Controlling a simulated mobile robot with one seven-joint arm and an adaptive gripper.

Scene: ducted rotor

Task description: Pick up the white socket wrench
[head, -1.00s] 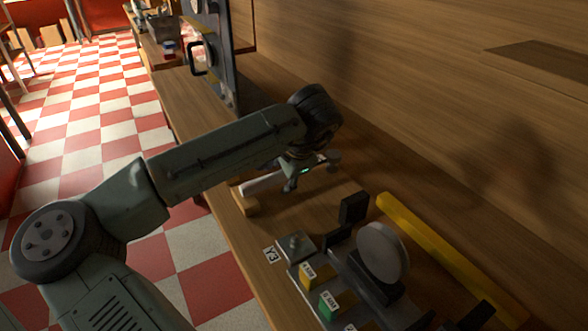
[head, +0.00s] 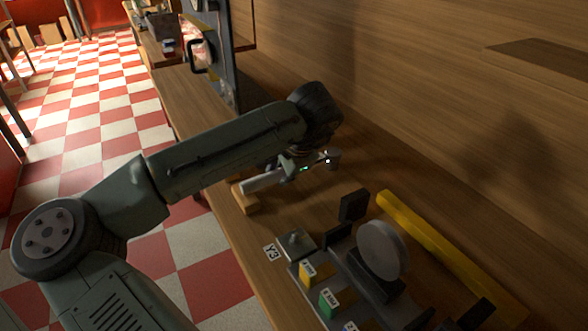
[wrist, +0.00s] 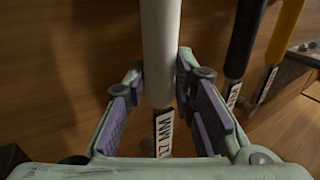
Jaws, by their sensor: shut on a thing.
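In the head view the white handle (head: 262,180) sticks out to the left of my gripper (head: 297,170), near a small wooden block. A grey metal end (head: 333,157) shows to the right of the gripper. My arm hides part of the wrench, and I cannot tell whether it touches the block.
The wooden block (head: 246,203) stands at the bench's front edge. A black-handled tool (wrist: 245,45) and a yellow-handled tool (wrist: 284,32) lie to the right in the wrist view. A fixture with a grey disc (head: 381,250) and a yellow bar (head: 450,255) stand closer on the bench.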

